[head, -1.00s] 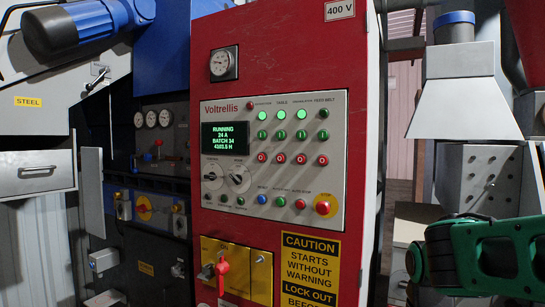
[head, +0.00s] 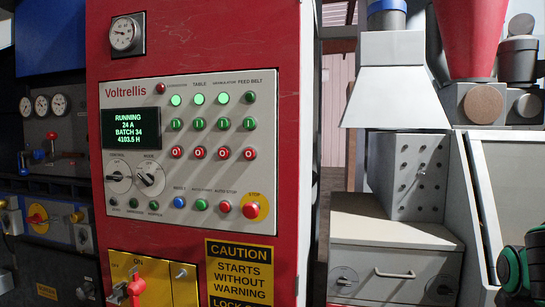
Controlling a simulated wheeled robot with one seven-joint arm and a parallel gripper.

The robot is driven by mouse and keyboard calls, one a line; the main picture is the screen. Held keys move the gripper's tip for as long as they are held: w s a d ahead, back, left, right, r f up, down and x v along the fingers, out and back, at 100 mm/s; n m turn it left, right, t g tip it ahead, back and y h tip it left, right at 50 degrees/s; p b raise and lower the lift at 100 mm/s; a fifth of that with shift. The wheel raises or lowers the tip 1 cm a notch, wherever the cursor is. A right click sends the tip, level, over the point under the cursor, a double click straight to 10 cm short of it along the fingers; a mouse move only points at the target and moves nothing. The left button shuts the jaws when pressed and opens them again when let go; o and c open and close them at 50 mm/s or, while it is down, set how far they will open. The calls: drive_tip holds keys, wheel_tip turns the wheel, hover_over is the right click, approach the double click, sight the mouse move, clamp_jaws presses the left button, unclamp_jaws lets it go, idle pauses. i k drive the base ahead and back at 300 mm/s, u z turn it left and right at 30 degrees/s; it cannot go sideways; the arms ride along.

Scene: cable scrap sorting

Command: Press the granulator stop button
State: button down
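The control panel (head: 130,202) is a grey plate marked Voltrellis on a red cabinet. Its four column labels are small; the third appears to read granulator. Under that label are a lit green lamp (head: 222,98), a green start button (head: 223,124) and the red granulator stop button (head: 223,153), marked O. Similar red buttons flank it: the table stop (head: 199,153) to its left and the feed belt stop (head: 249,153) to its right. The display (head: 131,128) reads RUNNING. My gripper is out of view, and nothing covers the panel.
A large red stop knob (head: 252,210) on yellow sits at the panel's lower right. Below are a yellow switch plate (head: 183,287) with a red handle and a caution sign (head: 239,268). A grey drawer cabinet (head: 395,258) stands to the right. The panel front looks clear.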

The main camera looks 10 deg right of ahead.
sight(223, 152)
drive_tip(key=z, duration=0.1)
drive_tip(key=k, duration=0.85)
drive_tip(key=u, duration=0.6)
drive_tip(key=i, duration=0.5)
